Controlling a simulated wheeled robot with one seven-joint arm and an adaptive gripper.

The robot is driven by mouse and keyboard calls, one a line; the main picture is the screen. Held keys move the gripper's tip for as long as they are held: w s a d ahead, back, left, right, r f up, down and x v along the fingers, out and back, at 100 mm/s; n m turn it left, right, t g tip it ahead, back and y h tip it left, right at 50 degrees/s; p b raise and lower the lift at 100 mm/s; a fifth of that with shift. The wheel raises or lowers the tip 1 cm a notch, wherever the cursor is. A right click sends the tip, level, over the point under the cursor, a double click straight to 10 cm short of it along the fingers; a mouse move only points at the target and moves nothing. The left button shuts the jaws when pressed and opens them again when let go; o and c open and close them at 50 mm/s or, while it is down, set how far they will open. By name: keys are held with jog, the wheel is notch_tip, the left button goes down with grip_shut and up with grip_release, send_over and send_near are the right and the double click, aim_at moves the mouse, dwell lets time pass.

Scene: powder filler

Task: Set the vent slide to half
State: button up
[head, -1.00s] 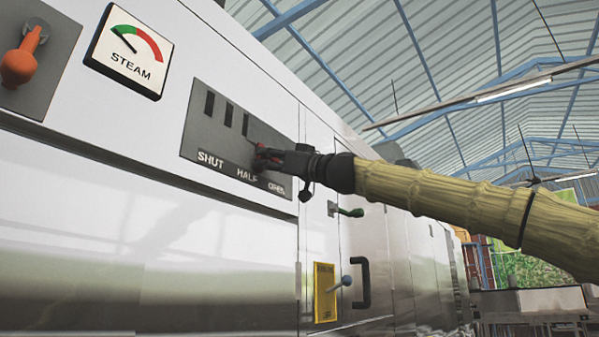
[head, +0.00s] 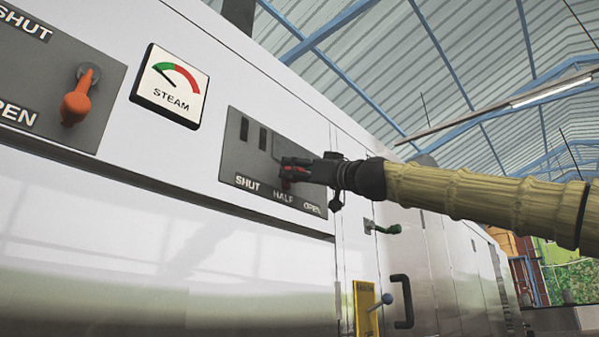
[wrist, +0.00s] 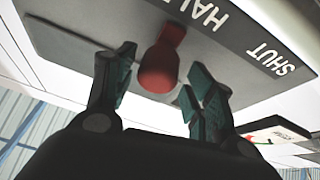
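The vent slide panel (head: 232,158) is a grey plate with dark slots and the labels SHUT, HALF and OPEN along its bottom. Its red knob (wrist: 162,65) stands out from the plate between my fingers in the wrist view. In the head view the knob (head: 289,180) shows partly, just above the HALF label (head: 283,196); my gripper covers much of it. My gripper (wrist: 160,82) is open, one finger on each side of the knob, with visible gaps. In the head view my gripper (head: 298,171) comes in from the right. The exact slide position is hard to tell.
A steam gauge (head: 171,86) and an orange lever (head: 76,103) sit left of the panel. The space in front of the white wall is open.

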jog(key=shift+w+a+f, duration=0.25)
jog(key=shift+w+f, duration=0.1)
jog(key=shift+w, duration=0.05)
jog(key=v, duration=1.2)
jog(key=shift+s+d+r, duration=0.2)
jog(key=shift+s, duration=0.1)
